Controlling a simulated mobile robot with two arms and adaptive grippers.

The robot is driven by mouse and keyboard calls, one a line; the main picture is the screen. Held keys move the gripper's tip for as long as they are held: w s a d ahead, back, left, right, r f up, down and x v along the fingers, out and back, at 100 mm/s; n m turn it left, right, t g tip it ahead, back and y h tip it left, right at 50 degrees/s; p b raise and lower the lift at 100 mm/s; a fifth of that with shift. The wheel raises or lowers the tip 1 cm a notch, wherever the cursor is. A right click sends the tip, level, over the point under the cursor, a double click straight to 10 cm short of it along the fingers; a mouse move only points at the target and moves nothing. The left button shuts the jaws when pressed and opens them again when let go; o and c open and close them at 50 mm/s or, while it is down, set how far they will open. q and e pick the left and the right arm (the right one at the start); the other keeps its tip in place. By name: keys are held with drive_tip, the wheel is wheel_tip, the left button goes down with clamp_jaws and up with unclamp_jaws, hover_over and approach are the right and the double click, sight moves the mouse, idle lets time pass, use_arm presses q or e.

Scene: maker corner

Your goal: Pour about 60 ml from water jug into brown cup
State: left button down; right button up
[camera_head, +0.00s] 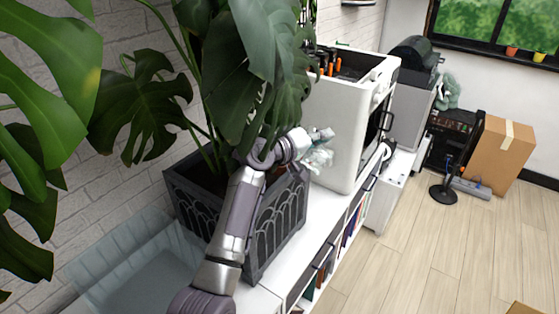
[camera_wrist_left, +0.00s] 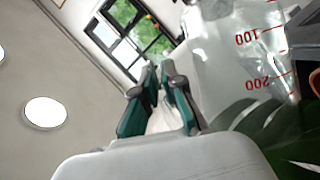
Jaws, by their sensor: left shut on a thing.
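The water jug is clear, with red volume marks; it (camera_wrist_left: 240,60) fills the upper right of the left wrist view, where its numerals appear upside down. In the head view the jug (camera_head: 319,158) is small and partly hidden by my left wrist, between the leaves and the white machine. My left gripper (camera_head: 312,140) is shut on the jug, up in front of the planter; its teal fingers (camera_wrist_left: 160,95) close around a pale part, seemingly the handle. The jug's exact tilt and water level are unclear.
A dark planter (camera_head: 272,232) with a large-leaved plant stands on a white shelf, close beside my left arm. A white boxy machine (camera_head: 335,130) stands right behind the jug. A clear bin (camera_head: 95,265) is at lower left. The wooden floor at right has open room.

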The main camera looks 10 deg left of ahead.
use_arm(q)
drive_tip(key=shift+w+a+r+n+h+b, duration=0.15)
drive_tip(key=shift+a+n+h+b, duration=0.15)
drive_tip(key=shift+a+n+b, duration=0.15)
idle(1.5)
drive_tip(key=shift+d+r+m+p, duration=0.3)
drive_tip(key=shift+d+m+p, duration=0.15)
drive_tip(key=shift+p, duration=0.35)
drive_tip(key=shift+s+d+f+m+y, duration=0.2)
drive_tip(key=shift+d+f+m+y, duration=0.2)
drive_tip(key=shift+f, duration=0.2)
drive_tip(key=shift+s+d+f+m+y, duration=0.15)
drive_tip(key=shift+d+f+m+y, duration=0.15)
drive_tip(key=shift+f+m, duration=0.25)
drive_tip(key=shift+s+d+r+m+p, duration=0.1)
drive_tip(key=shift+m+p, duration=0.15)
drive_tip(key=shift+p, duration=0.3)
drive_tip(key=shift+d, duration=0.1)
drive_tip(key=shift+s+d+m+y+p, duration=0.15)
drive_tip(key=shift+d+m+y+p, duration=0.1)
drive_tip(key=shift+m+y+p, duration=0.3)
drive_tip(key=shift+f, duration=0.35)
drive_tip(key=shift+d, duration=0.1)
